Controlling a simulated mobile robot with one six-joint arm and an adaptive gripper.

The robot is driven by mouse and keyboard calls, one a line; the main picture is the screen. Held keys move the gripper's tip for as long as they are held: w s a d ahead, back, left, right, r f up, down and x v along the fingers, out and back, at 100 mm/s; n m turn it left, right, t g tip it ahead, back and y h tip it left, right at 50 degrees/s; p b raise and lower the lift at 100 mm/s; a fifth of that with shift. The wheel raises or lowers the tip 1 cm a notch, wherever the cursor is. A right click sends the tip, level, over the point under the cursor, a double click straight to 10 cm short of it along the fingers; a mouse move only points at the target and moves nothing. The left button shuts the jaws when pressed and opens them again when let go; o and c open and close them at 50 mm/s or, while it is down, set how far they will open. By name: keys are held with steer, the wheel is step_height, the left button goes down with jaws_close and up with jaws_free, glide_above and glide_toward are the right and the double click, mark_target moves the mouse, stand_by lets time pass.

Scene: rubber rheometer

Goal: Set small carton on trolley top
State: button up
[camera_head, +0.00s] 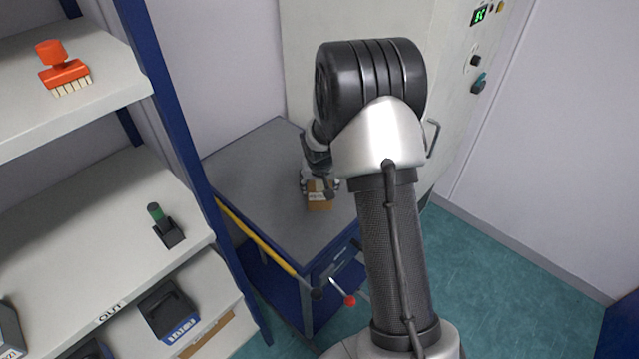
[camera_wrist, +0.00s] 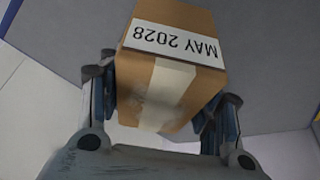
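The small carton (camera_head: 319,203) is brown with a white label. In the wrist view the carton (camera_wrist: 190,85) shows a label reading "MAY 2028" upside down and a pale tape strip. My gripper (camera_head: 320,186) points down over the trolley top (camera_head: 250,175), a grey surface on a blue frame. In the wrist view my gripper (camera_wrist: 160,115) has a finger on each side of the carton, close against it. The carton is over the right part of the trolley top. I cannot tell whether its underside touches the surface.
A blue-framed shelf rack stands at left with a red brush (camera_head: 65,75), a dark green-topped item (camera_head: 165,226) and a black bin (camera_head: 168,311). A grey cabinet (camera_head: 455,60) stands behind the trolley. The left part of the trolley top is clear.

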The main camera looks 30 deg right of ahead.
steer(key=o, duration=0.4)
steer(key=p+v, duration=0.4)
steer(key=v, duration=0.8)
steer(key=shift+r, duration=0.35)
steer(key=s+a+r+n+y, duration=0.1)
steer(key=s+a+r+n, duration=0.1)
steer(key=s+a+r, duration=0.5)
steer(key=s+a+r+n, duration=0.1)
steer(key=s+a+r, duration=0.3)
steer(key=s+r, duration=0.7)
steer(key=s+a, duration=0.1)
steer(key=s, duration=0.3)
steer(key=s+a+n, duration=0.1)
steer(key=s, duration=0.2)
steer(key=s+a+n+y, duration=0.1)
steer(key=s, duration=0.3)
steer(key=shift+s+a+f, duration=0.3)
steer(key=shift+s+f, duration=0.05)
steer(key=shift+f, duration=0.05)
